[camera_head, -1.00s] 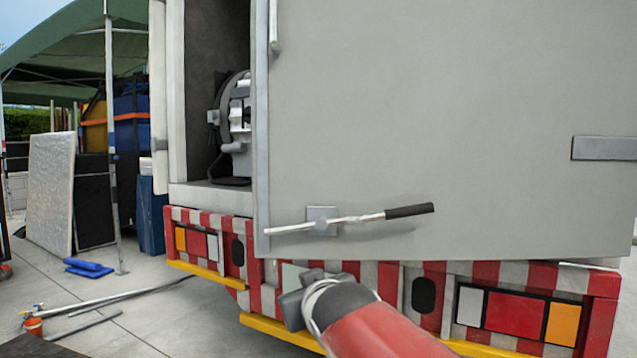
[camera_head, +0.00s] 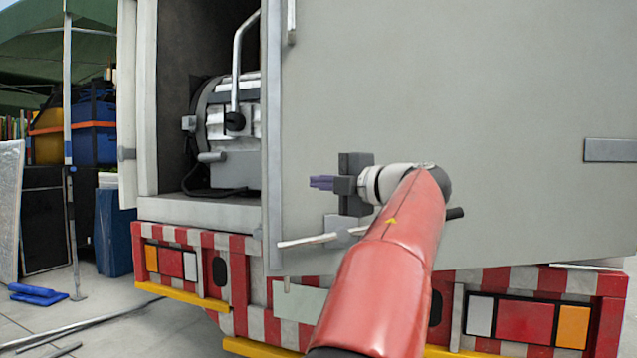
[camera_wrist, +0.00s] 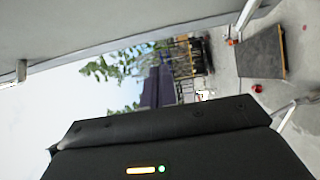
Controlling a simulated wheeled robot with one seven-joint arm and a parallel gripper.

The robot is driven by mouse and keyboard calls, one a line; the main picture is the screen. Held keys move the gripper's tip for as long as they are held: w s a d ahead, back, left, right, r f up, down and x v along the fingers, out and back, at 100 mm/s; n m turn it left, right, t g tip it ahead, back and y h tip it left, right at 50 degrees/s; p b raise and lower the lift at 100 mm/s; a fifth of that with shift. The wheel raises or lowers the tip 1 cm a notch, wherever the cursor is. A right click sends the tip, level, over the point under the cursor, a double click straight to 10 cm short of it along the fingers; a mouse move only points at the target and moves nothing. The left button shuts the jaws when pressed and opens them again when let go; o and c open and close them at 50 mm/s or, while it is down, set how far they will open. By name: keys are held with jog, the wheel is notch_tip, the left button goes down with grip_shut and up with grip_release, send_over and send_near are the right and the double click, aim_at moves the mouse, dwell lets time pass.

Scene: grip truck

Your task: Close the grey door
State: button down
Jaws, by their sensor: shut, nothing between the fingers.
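The grey door (camera_head: 480,110) stands partly open at the back of the truck, its free edge at the left of the panel. The truck's inside shows to the left of that edge. A handle bar (camera_head: 305,241) on a bracket sits low on the door, partly hidden by my arm. My gripper (camera_head: 318,183) is shut and empty, in front of the door near its left edge and above the handle, with its fingers pointing left. I cannot tell whether it touches the door. In the wrist view the door (camera_wrist: 110,25) runs along the top left, with its edge visible.
A grey machine (camera_head: 232,130) sits inside the truck behind the opening. The red-and-white striped bumper (camera_head: 190,250) runs below. Blue bags (camera_head: 95,130) and a leaning panel (camera_head: 8,200) stand at the left. The paved ground between them and the truck is mostly open.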

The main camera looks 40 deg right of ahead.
send_near(282, 178)
jog(key=w+a, duration=0.3)
jog(key=shift+w+d+p, duration=0.6)
jog(key=shift+w+d, duration=0.15)
jog(key=shift+w, duration=0.05)
jog(key=shift+w+d, duration=0.5)
jog(key=shift+w, duration=0.15)
